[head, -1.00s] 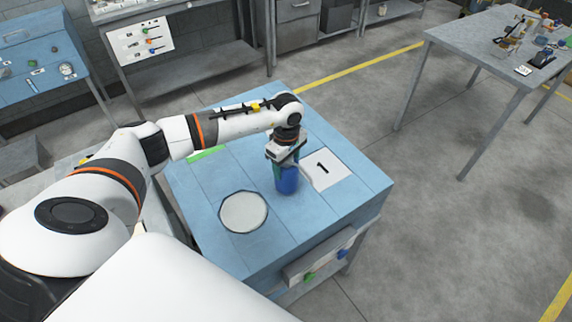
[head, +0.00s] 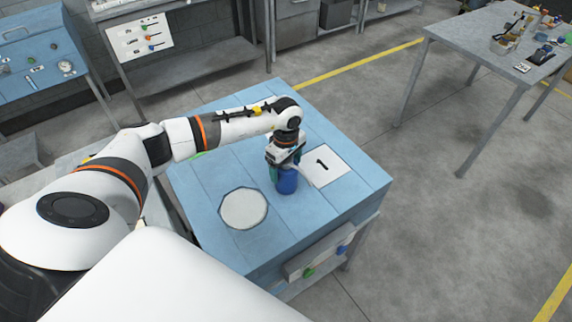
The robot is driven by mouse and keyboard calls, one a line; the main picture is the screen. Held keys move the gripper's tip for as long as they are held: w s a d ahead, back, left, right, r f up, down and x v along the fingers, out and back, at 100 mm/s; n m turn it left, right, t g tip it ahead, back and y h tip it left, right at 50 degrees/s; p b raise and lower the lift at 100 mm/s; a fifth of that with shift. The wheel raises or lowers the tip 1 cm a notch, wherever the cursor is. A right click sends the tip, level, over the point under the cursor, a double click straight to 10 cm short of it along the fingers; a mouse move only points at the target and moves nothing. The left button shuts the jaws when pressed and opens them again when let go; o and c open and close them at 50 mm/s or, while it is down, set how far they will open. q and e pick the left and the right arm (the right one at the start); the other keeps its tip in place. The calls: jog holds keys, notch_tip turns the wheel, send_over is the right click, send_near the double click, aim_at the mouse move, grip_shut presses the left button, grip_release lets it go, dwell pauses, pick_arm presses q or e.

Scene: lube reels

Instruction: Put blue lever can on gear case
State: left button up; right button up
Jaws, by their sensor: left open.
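The blue lever can (head: 287,182) stands upright on the blue gear case (head: 300,225), between the white round plate and the card marked 1. My left gripper (head: 283,162) is directly above the can, pointing down, with its fingers at the can's top. The left gripper is open around or just over the can's upper part; the exact contact is hidden. My right gripper is not in view.
A white round plate (head: 244,209) and a white card marked 1 (head: 325,165) lie on the gear case top. A grey table (head: 480,45) with tools stands at the upper right. Open floor lies between them.

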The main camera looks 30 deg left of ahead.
pick_arm(q)
notch_tip(320, 180, up, 11)
jog(key=b, duration=0.3)
jog(key=shift+f, duration=0.1)
jog(key=shift+r, duration=0.55)
